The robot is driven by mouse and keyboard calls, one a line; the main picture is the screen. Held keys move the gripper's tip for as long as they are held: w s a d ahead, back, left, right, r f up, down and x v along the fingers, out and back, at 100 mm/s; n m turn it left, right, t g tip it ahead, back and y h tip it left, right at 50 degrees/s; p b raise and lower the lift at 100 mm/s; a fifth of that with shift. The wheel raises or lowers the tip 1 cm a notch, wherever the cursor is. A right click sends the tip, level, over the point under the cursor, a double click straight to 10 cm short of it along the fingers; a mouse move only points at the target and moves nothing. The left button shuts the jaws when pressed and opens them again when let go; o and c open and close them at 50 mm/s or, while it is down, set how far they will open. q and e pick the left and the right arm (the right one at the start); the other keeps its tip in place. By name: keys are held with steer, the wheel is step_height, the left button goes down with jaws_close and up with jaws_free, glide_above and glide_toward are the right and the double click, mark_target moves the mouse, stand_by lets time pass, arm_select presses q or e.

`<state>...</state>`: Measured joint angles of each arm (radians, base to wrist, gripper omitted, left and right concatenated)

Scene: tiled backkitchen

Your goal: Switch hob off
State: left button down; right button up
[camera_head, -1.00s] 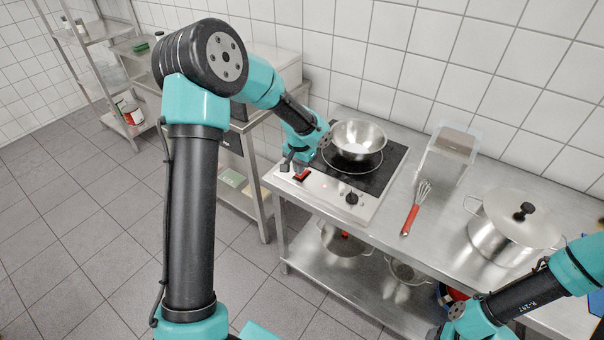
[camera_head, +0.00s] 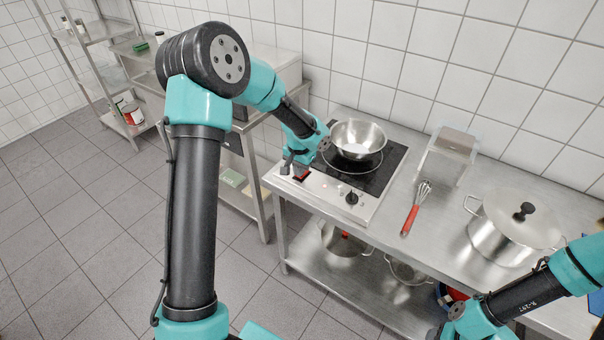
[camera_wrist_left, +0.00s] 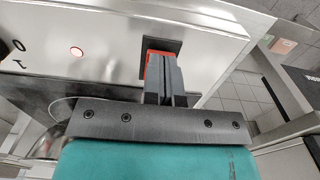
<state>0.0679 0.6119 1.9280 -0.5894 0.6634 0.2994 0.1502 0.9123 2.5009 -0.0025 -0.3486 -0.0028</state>
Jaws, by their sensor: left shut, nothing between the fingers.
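The hob (camera_head: 371,180) is set in the steel counter, with a control panel (camera_head: 322,193) on its front. A red switch in a black frame (camera_head: 303,178) is at the panel's left end. My left gripper (camera_head: 292,169) is shut and empty right at this switch. In the left wrist view, the shut fingers (camera_wrist_left: 168,85) cover most of the red switch (camera_wrist_left: 153,64); I cannot tell whether they touch it. A small round lamp (camera_wrist_left: 77,51) on the panel glows reddish. A black knob (camera_head: 352,198) is at the right of the panel.
A steel bowl (camera_head: 358,139) stands on the hob.

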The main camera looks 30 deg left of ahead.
arm_select(q)
steer(key=shift+f, duration=0.2)
stand_by(0.3)
steer(key=shift+r, duration=3.5)
